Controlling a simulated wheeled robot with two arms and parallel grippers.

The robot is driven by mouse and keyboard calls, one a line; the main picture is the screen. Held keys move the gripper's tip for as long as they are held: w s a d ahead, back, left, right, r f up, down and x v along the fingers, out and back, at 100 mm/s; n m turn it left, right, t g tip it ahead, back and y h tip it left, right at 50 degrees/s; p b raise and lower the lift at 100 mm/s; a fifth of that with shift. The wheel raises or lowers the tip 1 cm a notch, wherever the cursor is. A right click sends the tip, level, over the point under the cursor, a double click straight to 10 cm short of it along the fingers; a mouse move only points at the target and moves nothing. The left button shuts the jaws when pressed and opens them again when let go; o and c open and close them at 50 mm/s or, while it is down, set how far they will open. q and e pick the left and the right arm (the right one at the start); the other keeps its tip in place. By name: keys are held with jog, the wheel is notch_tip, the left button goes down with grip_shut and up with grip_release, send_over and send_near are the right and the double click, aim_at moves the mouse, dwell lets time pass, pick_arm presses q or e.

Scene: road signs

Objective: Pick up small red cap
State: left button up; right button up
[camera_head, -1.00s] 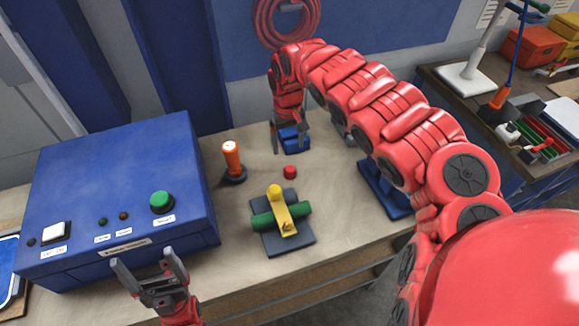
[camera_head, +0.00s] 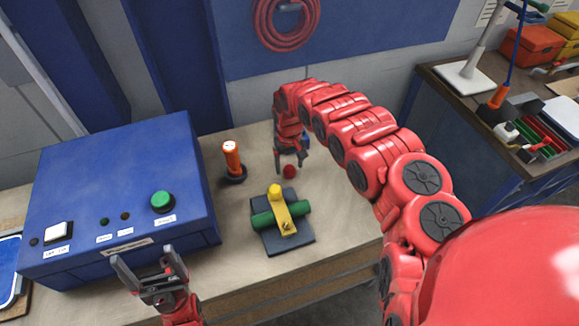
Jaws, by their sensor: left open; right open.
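The small red cap (camera_head: 289,172) sits on the workbench (camera_head: 342,213), behind the green and yellow fixture. My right gripper (camera_head: 290,166) is open, pointing down right at the cap, with its fingers just behind and beside it. I cannot tell whether a finger touches the cap. My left gripper (camera_head: 146,268) is open and empty in front of the blue control box, far from the cap.
The green cylinder with its yellow bracket (camera_head: 283,216) stands on a dark plate in front of the cap. An orange-handled item (camera_head: 231,160) stands upright to the left. The blue control box (camera_head: 118,200) fills the left side. A side table (camera_head: 480,130) with bins stands right.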

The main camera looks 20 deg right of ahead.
jog(key=shift+f, duration=0.65)
grip_shut()
jog(key=shift+r, duration=0.2)
